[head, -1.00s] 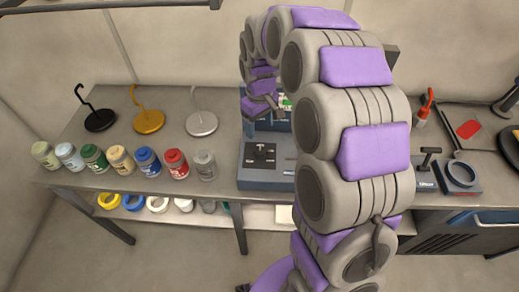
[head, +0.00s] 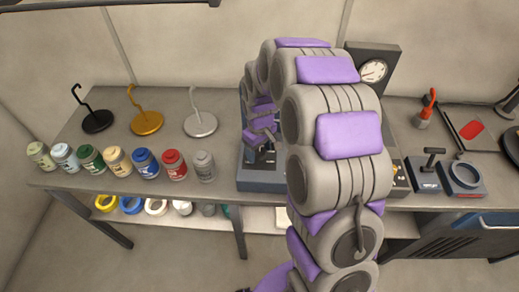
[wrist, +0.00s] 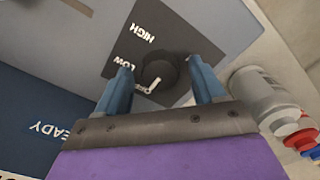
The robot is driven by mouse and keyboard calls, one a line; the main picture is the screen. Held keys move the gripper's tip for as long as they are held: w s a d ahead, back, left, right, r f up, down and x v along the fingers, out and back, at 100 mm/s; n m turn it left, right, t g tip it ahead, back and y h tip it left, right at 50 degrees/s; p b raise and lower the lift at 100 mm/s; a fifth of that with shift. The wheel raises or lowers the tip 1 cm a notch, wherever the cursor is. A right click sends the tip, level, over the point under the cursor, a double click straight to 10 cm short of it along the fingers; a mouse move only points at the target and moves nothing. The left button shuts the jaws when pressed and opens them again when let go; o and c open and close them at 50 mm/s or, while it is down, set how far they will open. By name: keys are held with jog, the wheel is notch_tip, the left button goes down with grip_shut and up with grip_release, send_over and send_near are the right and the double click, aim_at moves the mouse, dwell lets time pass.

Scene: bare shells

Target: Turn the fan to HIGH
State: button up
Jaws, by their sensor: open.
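The fan's dark round knob (wrist: 160,74) sits on a black plate (wrist: 178,35) in the wrist view. The white words HIGH and LOW are printed beside it, upside down in this view. My gripper (wrist: 159,70) is open, with one blue finger on each side of the knob. I cannot tell whether they touch it. In the head view my gripper (head: 262,143) is low over the blue-grey control box (head: 262,180), partly hiding its panel.
Several paint jars (head: 146,162) line the bench's front edge left of the box. Three hook stands (head: 200,124) stand behind them. A grey jar (wrist: 262,97) is close to the right finger in the wrist view. A gauge (head: 374,72) stands behind my arm.

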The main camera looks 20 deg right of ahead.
jog(key=c, duration=1.1)
jog(key=shift+o, duration=0.2)
